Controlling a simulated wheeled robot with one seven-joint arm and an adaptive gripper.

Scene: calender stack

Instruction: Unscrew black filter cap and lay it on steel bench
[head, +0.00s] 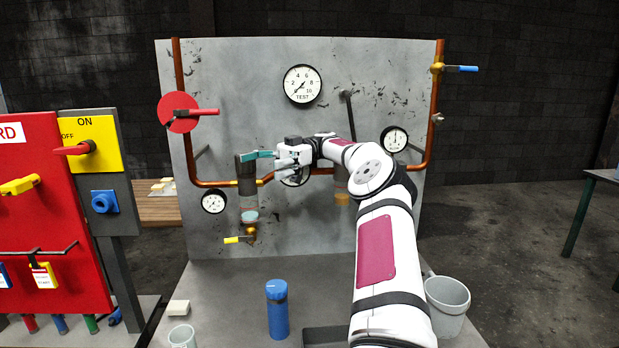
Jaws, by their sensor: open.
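The black filter cap (245,171) shows as a dark cylinder at the top of the filter on the left pipe of the upright panel. The filter body (248,201) hangs below it, with a pale teal lower part. My gripper (259,160) reaches in from the right at the cap's height. Its teal fingertips are open and lie over or right beside the cap in the picture. Whether they touch it cannot be told. The steel bench (228,283) spreads out below the panel.
A blue bottle (277,310), a pale block (178,307), a clear cup (182,337) and a grey bucket (447,304) stand on the bench. A dark tray (318,338) is at its front. A yellow-handled valve (238,240) sits below the filter. Bare bench lies behind the bottle.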

